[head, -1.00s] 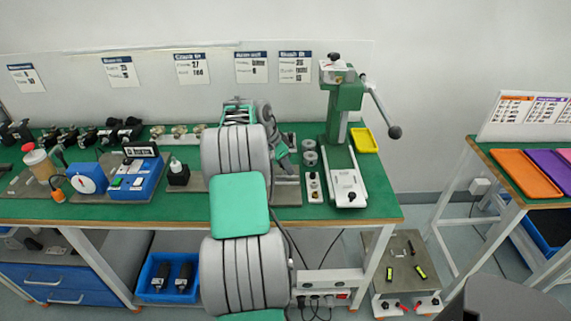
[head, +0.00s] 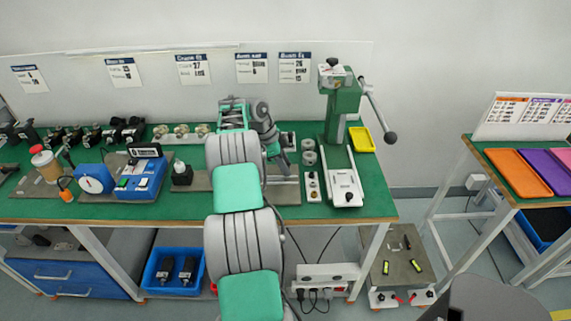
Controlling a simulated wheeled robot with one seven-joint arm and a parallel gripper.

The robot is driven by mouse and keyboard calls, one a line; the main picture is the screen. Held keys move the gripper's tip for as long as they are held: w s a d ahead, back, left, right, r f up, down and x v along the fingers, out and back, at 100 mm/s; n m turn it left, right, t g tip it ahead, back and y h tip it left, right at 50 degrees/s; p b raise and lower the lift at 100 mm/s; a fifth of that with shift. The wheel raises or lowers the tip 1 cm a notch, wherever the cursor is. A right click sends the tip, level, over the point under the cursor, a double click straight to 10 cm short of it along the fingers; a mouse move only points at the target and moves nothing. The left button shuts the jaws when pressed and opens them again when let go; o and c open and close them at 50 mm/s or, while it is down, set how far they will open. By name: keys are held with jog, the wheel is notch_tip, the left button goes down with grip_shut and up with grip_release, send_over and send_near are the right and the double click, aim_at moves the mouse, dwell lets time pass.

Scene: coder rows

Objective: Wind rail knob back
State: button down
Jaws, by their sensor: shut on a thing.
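My arm reaches over the green-topped bench (head: 365,203) and bends down to the right at its far end. My gripper (head: 284,163) is small in the head view and low over a grey rail fixture (head: 287,192) at the middle of the bench. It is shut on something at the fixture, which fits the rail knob. The knob itself is hidden behind the jaws and too small to make out. My arm also covers the left part of the fixture.
A green lever press (head: 343,103) with a ball-ended handle stands right of my gripper. A narrow white plate (head: 313,187) and grey rings (head: 309,158) lie between.

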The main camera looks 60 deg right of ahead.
aim_at(277, 174)
jog(key=shift+r, duration=0.1)
jog(key=c, duration=1)
grip_release()
jog(key=p+v, duration=0.3)
jog(key=v, duration=0.4)
jog(key=shift+w+r, duration=0.2)
jog(key=shift+r, duration=0.1)
